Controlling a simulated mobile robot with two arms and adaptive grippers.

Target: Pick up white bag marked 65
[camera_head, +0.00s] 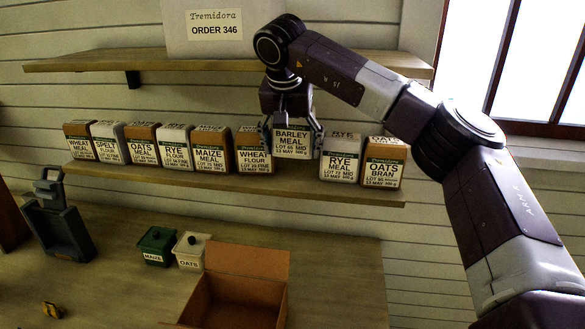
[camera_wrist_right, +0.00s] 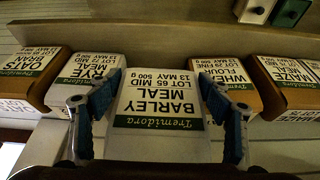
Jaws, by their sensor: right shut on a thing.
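The white bag marked Barley Meal, lot 65 (camera_head: 293,142), is held in my right gripper (camera_head: 292,130), with a finger on each side of it. In the right wrist view, the bag (camera_wrist_right: 158,105) sits between the blue-padded fingers of the gripper (camera_wrist_right: 160,115), its label upside down in the picture. In the head view its label is higher than those of the neighbouring bags, and it looks raised off the shelf. My left gripper is not in view.
Bags line the lower shelf (camera_head: 225,183); Wheat Flour (camera_head: 254,155) and Rye Meal (camera_head: 340,164) flank the held bag. An order sign (camera_head: 214,25) is above. Below are an open cardboard box (camera_head: 245,262), a green tin (camera_head: 156,246), a white tin (camera_head: 190,251) and a dark device (camera_head: 58,222).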

